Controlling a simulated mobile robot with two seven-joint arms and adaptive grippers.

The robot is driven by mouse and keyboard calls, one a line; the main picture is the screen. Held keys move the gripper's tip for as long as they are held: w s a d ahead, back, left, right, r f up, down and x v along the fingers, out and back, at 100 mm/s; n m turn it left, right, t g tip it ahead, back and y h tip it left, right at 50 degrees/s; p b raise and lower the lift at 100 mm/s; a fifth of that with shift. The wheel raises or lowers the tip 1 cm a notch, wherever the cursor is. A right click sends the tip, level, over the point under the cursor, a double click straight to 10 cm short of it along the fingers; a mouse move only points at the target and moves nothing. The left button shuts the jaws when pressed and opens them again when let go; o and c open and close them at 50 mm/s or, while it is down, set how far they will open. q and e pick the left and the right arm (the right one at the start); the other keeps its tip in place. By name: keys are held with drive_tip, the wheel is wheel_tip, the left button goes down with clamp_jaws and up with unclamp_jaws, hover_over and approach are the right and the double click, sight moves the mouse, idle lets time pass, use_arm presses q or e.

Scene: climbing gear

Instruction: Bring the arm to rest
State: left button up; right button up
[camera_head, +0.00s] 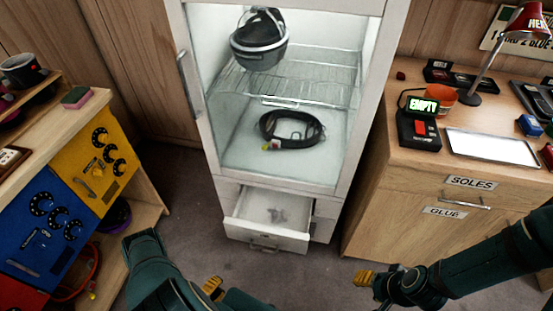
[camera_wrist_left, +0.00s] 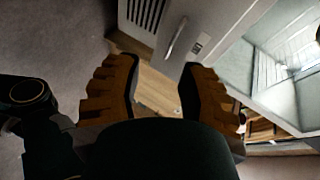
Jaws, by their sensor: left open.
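My left arm comes in from the lower left in the head view, its gripper (camera_head: 213,287) low in front of the cabinet. Only a bit of its orange fingers shows there. In the left wrist view the two ridged orange fingers of this gripper (camera_wrist_left: 160,95) stand apart with nothing between them. My right arm reaches in from the right, and the orange tip of its gripper (camera_head: 365,278) points left above the floor. Its fingers are too small to tell open from shut. Both grippers appear apart from the furniture.
A wooden bench (camera_head: 405,165) stands right, a colored-panel rack (camera_head: 85,160) left. Grey floor (camera_head: 330,275) lies between.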

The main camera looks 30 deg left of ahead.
use_arm(q)
drive_tip(key=w+r+n+g, duration=0.2)
drive_tip(key=w+r+n, duration=0.1)
drive_tip(key=w, duration=0.4)
drive_tip(key=w+r+n+g, duration=0.2)
drive_tip(key=w+r+n, duration=0.1)
drive_tip(key=w, duration=0.4)
drive_tip(key=w+d+r+n+g, duration=0.2)
drive_tip(key=w+d+r+n, duration=0.2)
drive_tip(key=w+r, duration=0.2)
drive_tip(key=s+d+r+n+g+h, duration=0.1)
drive_tip(key=s+d+r+n+g, duration=0.2)
drive_tip(key=d+r, duration=0.6)
drive_tip(key=s+d+r+n+g, duration=0.3)
drive_tip(key=s+d+r+n, duration=0.1)
drive_tip(key=d+r, duration=0.5)
drive_tip(key=shift+s+d+n+h, duration=0.15)
drive_tip(key=shift+d+n+h, duration=0.4)
drive_tip(key=shift+d, duration=0.7)
drive_tip(key=shift+a+n, duration=0.1)
drive_tip(key=shift+n, duration=0.15)
